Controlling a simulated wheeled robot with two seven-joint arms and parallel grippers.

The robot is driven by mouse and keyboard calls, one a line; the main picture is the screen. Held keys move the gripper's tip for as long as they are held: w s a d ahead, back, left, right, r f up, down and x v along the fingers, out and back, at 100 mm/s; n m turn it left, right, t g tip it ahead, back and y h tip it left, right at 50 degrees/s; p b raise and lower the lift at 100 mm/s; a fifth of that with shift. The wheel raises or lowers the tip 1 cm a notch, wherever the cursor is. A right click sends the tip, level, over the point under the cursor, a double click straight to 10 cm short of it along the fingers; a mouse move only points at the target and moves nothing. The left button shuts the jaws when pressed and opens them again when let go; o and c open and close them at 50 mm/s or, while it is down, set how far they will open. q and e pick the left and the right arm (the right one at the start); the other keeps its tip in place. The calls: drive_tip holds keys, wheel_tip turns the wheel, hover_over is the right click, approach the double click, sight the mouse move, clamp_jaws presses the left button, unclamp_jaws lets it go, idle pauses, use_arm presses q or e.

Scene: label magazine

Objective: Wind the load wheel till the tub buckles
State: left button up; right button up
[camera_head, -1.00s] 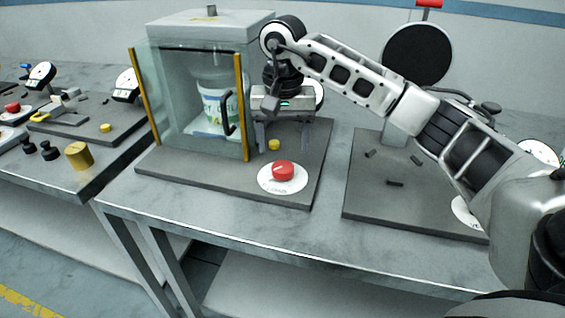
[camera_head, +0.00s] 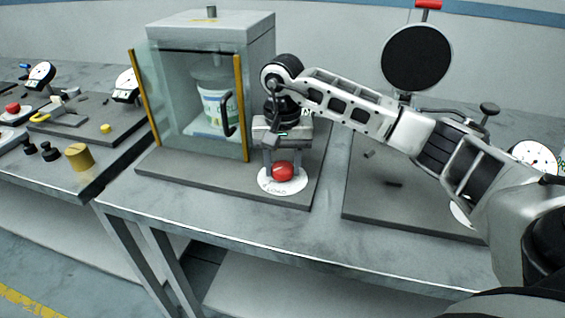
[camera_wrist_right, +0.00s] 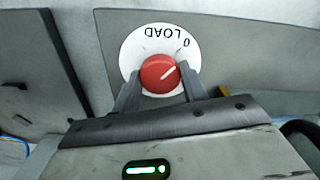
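The load wheel is a red knob (camera_head: 282,171) on a white round plate (camera_head: 268,186) at the front of the middle station. In the right wrist view the knob (camera_wrist_right: 160,74) has a white mark pointing up and right, towards the 0 on its plate (camera_wrist_right: 133,48). My right gripper (camera_head: 282,168) points down, with one finger on each side of the knob. In the right wrist view a narrow gap seems to show beside the fingers (camera_wrist_right: 159,78), so it looks open around the knob. The tub (camera_head: 213,107), white with a coloured label, stands upright inside the glass-fronted chamber. My left gripper is out of view.
The chamber (camera_head: 210,32) has yellow edge strips and a dark handle, close to the left of my right gripper. A round black disc (camera_head: 416,57) on a stand rises behind my right arm. Another station (camera_head: 110,128) with knobs and dials is at left.

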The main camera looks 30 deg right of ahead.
drive_tip(key=shift+m, duration=0.4)
drive_tip(key=m+b, duration=0.1)
drive_tip(key=m, duration=0.7)
drive_tip(key=shift+b, duration=0.4)
drive_tip(key=m, duration=0.5)
drive_tip(key=shift+r+m, duration=0.1)
drive_tip(key=shift+m, duration=1.9)
drive_tip(key=o, duration=1)
